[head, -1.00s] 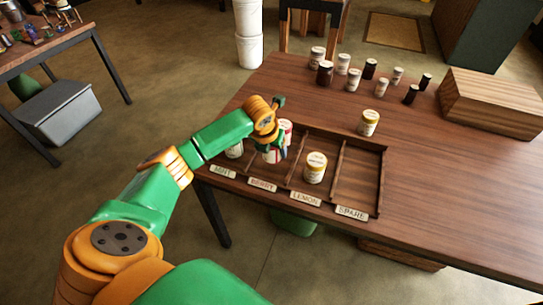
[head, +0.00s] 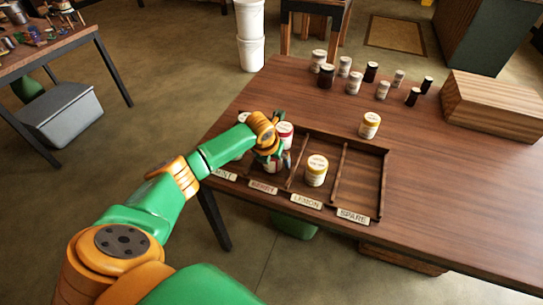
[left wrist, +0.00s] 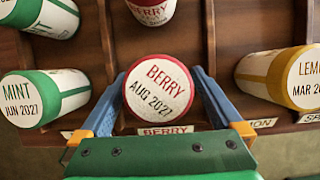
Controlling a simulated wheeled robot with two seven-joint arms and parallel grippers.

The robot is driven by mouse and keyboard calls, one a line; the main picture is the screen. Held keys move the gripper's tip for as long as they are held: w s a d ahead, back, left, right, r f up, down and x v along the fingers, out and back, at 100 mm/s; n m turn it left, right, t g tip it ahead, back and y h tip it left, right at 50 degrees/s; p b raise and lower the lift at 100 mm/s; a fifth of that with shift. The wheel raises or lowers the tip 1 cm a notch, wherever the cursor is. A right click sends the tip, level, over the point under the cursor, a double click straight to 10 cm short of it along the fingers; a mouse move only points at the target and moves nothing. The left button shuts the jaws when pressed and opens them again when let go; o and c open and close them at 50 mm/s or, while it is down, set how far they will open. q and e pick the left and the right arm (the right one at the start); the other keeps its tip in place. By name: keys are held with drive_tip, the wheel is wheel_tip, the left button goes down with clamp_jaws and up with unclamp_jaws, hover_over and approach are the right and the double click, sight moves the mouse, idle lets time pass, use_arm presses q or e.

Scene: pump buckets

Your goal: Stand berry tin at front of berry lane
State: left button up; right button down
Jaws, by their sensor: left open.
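A berry tin with a red rim and a white lid reading "BERRY AUG 2027" (left wrist: 158,90) stands at the front of the berry lane, just behind the BERRY label (head: 262,187). My left gripper (head: 268,160) is over this lane. In the left wrist view its blue fingers (left wrist: 158,78) are open, one on each side of the tin; I cannot tell whether they touch it. In the head view the gripper mostly hides this tin. A second berry tin (head: 284,134) stands behind it in the same lane; it also shows in the left wrist view (left wrist: 152,10). My right gripper is not in view.
Mint tins (left wrist: 45,97) fill the lane to the left. A lemon tin (head: 317,171) stands in the lane to the right, and the spare lane (head: 358,184) is empty. Another yellow-lidded tin (head: 370,125) stands behind the rack. Several jars and a wooden box (head: 495,105) are farther back.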

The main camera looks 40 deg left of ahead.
use_arm(q)
drive_tip(key=p+v, duration=0.1)
drive_tip(key=v, duration=1.1)
